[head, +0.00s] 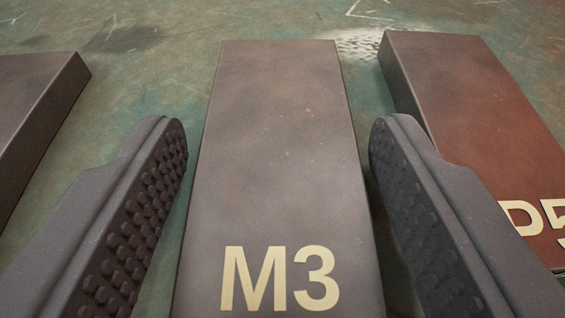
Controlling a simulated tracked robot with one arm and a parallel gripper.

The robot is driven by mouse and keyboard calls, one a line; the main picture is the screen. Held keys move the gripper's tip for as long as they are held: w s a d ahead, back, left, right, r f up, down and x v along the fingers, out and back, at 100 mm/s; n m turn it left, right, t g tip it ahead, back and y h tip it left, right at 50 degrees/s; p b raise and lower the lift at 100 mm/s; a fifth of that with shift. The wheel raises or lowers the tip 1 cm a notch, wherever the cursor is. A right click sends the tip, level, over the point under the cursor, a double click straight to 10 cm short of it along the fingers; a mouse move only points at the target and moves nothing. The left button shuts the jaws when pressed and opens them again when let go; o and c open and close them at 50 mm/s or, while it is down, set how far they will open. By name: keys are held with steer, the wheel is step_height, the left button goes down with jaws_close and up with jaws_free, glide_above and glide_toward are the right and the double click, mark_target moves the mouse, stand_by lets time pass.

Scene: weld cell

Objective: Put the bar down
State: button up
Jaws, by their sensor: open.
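A grey-brown bar (277,150) marked "M3" lies in the middle of the head view, its far end pointing away from me. It appears to lie on the green floor surface. My gripper (278,135) is open, with one dark studded finger on each side of the bar. A narrow strip of green shows between the left finger and the bar. The right finger is very close to the bar's right side; I cannot tell whether it touches. The bar's near end is cut off by the bottom of the picture.
A reddish-brown bar (475,95) marked "P5", its label partly cut off, lies to the right, partly behind my right finger. Another grey bar (35,95) lies at the left edge. The scuffed green surface (190,45) is clear beyond the bars.

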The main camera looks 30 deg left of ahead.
steer(key=p+v, duration=0.2)
steer(key=v, duration=0.9)
steer(key=shift+s+d+r, duration=0.15)
steer(key=shift+s+r, duration=0.05)
